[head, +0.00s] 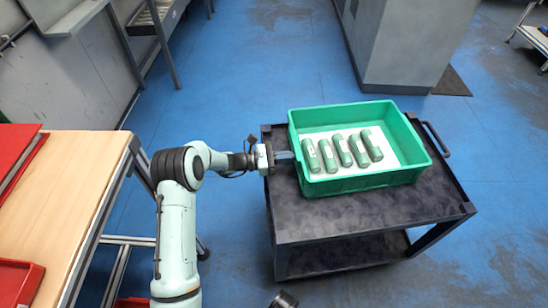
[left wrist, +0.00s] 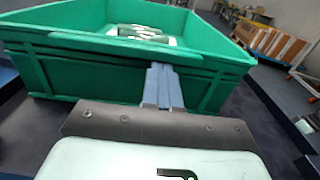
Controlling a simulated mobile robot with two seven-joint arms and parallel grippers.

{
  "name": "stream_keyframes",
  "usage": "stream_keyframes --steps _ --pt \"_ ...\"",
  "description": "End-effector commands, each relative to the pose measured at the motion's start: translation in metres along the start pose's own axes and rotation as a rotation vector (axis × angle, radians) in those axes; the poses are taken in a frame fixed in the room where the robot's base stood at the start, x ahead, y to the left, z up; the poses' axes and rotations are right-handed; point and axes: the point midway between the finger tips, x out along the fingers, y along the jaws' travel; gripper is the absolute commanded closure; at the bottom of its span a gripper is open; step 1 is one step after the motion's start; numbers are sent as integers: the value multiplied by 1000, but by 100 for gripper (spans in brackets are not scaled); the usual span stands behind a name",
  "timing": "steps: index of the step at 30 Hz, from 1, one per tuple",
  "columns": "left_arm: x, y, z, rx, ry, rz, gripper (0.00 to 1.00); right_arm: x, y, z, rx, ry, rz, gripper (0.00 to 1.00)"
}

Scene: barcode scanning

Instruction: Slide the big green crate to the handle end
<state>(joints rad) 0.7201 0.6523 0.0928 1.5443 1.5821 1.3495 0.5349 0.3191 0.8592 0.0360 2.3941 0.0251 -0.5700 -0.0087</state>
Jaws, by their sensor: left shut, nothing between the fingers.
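The big green crate (head: 360,185) sits upright on the dark cart (head: 380,215), toward its far side. Inside are several green cylinders with pale labels on a white base. The cart's handle (head: 437,140) is at its right end, and bare cart top shows between crate and handle. My left gripper (head: 285,156) is shut and empty at the crate's left wall, outside it. In the left wrist view the closed fingers (left wrist: 162,88) point at the green wall (left wrist: 90,75) below its rim and appear to touch it. My right gripper is not seen.
A wooden table (head: 50,190) with red trays (head: 15,280) stands at the left. A grey cabinet (head: 405,45) stands behind the cart. Blue floor is open right of the cart. The cart has a lower shelf (head: 340,250).

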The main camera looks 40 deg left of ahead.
Motion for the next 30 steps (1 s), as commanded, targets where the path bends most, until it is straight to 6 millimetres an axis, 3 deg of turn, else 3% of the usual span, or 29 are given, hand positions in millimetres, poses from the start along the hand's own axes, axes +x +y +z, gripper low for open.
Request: stream_keyframes --steps 1,3,10,30 --pt "20 -2 0 -2 -7 -7 100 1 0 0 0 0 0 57" --pt "40 -2 0 -1 -6 -7 100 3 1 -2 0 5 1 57" --pt "80 -1 0 -1 -4 -3 100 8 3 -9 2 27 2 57" --pt "81 -1 1 -1 -2 -3 100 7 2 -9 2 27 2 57"
